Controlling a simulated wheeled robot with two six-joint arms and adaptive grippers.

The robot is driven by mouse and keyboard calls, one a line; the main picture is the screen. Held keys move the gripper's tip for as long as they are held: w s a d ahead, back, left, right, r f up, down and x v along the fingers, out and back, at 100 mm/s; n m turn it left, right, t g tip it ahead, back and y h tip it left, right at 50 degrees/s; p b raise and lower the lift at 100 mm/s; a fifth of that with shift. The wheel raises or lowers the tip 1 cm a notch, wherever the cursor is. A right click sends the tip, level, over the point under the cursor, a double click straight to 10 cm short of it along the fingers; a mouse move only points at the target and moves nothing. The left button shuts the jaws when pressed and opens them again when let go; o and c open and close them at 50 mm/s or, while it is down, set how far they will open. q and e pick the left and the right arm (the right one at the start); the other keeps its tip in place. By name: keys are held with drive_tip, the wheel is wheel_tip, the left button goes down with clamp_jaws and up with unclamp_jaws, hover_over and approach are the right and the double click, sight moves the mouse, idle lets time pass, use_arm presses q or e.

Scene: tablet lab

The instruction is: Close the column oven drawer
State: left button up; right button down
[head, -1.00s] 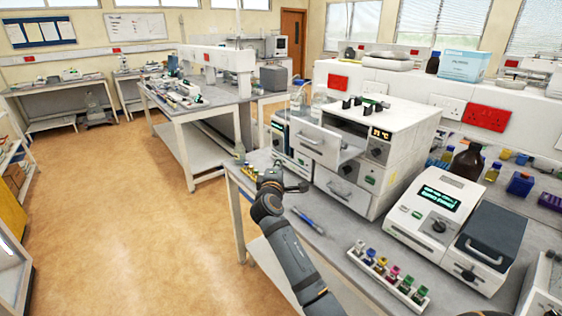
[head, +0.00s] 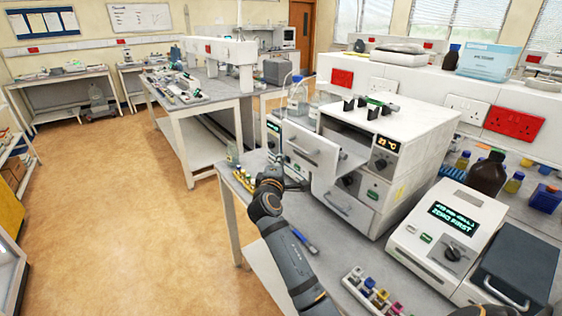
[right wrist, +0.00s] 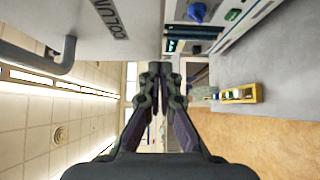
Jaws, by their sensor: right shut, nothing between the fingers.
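The column oven drawer (head: 311,160) is pulled out of the upper part of the white oven unit (head: 410,128) in the head view. In the right wrist view, a pale panel with lettering (right wrist: 110,18) and a grey bar handle (right wrist: 62,62) show at the upper left, beside the fingers. My left gripper is out of view.
A lower drawer with its own handle (head: 338,204) is shut. A white instrument (head: 447,235) stands at the right, with a rack of coloured caps (head: 369,291) in front. A blue pen (head: 305,240) lies on the bench. Open floor (head: 130,220) lies left.

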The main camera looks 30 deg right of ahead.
drive_tip(key=d, duration=1)
drive_tip(key=w+d, duration=0.1)
drive_tip(key=d, duration=0.4)
drive_tip(key=shift+d, duration=0.15)
drive_tip(key=shift+r, duration=0.15)
